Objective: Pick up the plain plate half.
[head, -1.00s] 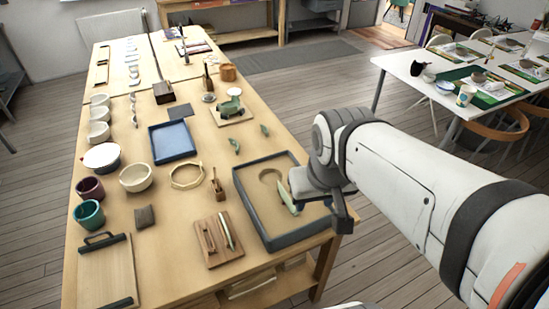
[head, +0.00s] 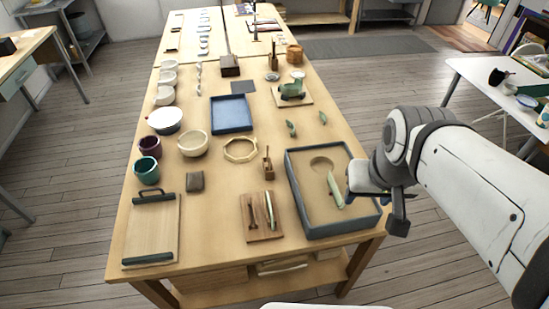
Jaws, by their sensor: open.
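A pale green curved piece (head: 335,189), seemingly a plate half, stands on edge in the sand of a grey-rimmed tray (head: 291,191) at the table's right front. Two smaller green pieces (head: 291,128) and (head: 323,117) sit on the table behind the tray; I cannot tell which piece is the plain plate half. My gripper (head: 377,200) is open over the tray's right side, just right of the standing green piece. It looks empty and apart from that piece, though the near gap is hard to judge. My gripper hides part of the tray's right rim.
A wooden board (head: 262,230) with tools lies left of the tray. A blue tray (head: 231,126), an octagonal ring (head: 240,149), bowls (head: 193,142) and a handled board (head: 151,230) stand farther left. A green object on a board (head: 292,92) stands behind.

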